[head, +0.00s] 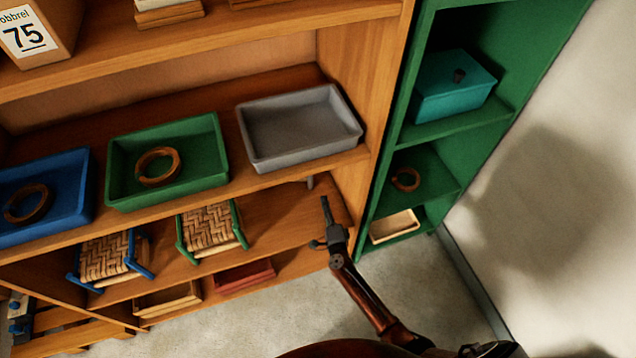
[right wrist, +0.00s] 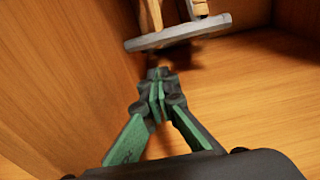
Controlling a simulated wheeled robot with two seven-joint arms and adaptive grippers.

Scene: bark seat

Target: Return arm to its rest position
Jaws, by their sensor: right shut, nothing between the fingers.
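My right arm reaches up from the bottom of the head view. Its right gripper (head: 325,205) is shut and empty, at the right end of the wooden shelf under the grey tray. In the right wrist view the right gripper (right wrist: 158,75) has its fingers together, with nothing between them. Just beyond the fingertips is a grey-framed piece with wooden parts (right wrist: 180,37); it is cut off by the top edge, and I cannot tell if the fingers touch it. My left gripper is not in view.
A grey tray (head: 300,158) stands empty above; a green tray (head: 122,197) and blue tray (head: 75,218) each hold a ring. Two small woven seats, one green-framed (head: 210,230), one blue-framed (head: 112,257), stand left of the gripper. A green shelf unit (head: 500,118) is at right.

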